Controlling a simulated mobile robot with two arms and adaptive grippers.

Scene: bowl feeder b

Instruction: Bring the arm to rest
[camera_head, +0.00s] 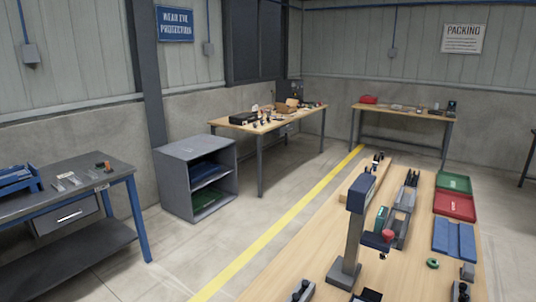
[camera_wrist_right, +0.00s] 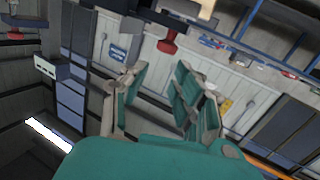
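My right gripper (camera_wrist_right: 163,82) shows in the right wrist view, with its teal and grey fingers spread apart. The gap between the fingers is empty, and they touch nothing that I can see. The room behind it appears strongly tilted. Neither of my arms can be made out in the head view, so the right gripper's place relative to the workbench (camera_head: 285,270) cannot be told. My left gripper is in neither view.
On the workbench stand a post with a blue head (camera_head: 360,195), a green tray (camera_head: 454,182), a red tray (camera_head: 454,206) and a blue tray (camera_head: 454,240). A grey shelf unit (camera_head: 170,185) and a dark table (camera_head: 95,178) stand left. Floor between is clear.

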